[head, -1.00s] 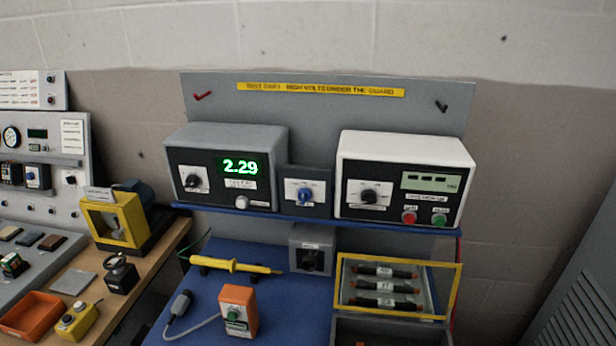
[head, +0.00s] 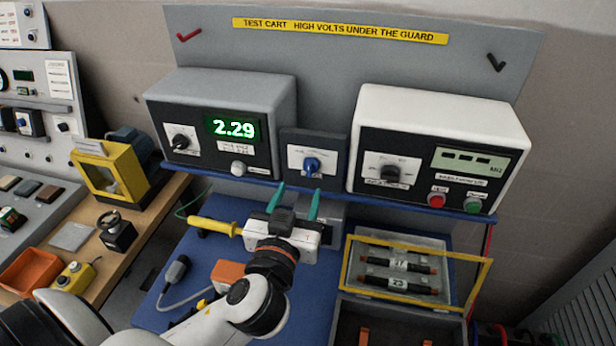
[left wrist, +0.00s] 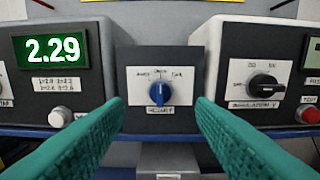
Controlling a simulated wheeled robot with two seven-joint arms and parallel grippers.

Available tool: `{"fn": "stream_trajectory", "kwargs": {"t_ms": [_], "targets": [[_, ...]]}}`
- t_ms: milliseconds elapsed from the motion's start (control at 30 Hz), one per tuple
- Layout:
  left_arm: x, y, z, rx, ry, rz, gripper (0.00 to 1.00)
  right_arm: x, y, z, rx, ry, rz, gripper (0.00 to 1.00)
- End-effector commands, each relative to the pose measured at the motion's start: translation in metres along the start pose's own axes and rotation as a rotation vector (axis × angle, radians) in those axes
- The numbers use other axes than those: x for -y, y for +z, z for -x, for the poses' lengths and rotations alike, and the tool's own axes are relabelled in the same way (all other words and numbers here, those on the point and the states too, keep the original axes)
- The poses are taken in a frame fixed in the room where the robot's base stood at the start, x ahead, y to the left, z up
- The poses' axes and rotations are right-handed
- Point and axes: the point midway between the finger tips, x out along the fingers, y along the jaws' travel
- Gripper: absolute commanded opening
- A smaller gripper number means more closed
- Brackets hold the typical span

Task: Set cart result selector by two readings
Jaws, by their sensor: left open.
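The result selector is a blue knob (head: 312,165) on a small dark box with a white scale plate, between the two meters. In the left wrist view the blue knob (left wrist: 159,93) sits centred, its pointer near upright. My left gripper (head: 298,190) is open, its green fingertips just below and in front of the knob, one to each side, apart from it. The grey meter (head: 235,95) at left reads 2.29 in green. The white meter (head: 440,115) at right has a dial and a pale display showing dashes and a unit. My right gripper is not in view.
A yellow-framed guard box (head: 482,280) with dark labelled parts stands at lower right. A yellow probe (head: 215,226) and an orange box (head: 228,273) lie on the blue cart top (head: 170,305). Red and green buttons are on the white meter's front.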

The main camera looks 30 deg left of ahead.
Motion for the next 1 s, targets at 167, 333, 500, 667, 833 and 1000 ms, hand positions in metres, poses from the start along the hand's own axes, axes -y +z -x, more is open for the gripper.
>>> {"fn": "stream_trajectory", "kwargs": {"t_ms": [167, 333, 500, 667, 833, 1000], "targets": [[0.000, -0.005, -0.022, 0.006, 0.000, -0.001, 0.50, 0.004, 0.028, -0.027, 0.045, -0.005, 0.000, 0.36], [0.000, -0.005, -0.039, 0.007, 0.001, -0.001, 0.50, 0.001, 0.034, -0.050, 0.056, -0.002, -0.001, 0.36], [0.000, 0.002, -0.054, 0.000, 0.000, -0.007, 0.50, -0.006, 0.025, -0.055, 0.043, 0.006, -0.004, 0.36], [0.000, 0.002, -0.071, -0.001, 0.000, -0.007, 0.50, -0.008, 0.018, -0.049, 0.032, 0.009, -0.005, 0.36], [0.000, 0.001, -0.077, -0.002, -0.001, -0.004, 0.50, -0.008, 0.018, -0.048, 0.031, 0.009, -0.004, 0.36], [0.000, 0.000, -0.077, -0.002, -0.001, -0.003, 0.50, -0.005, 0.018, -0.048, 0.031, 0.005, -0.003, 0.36]]}}
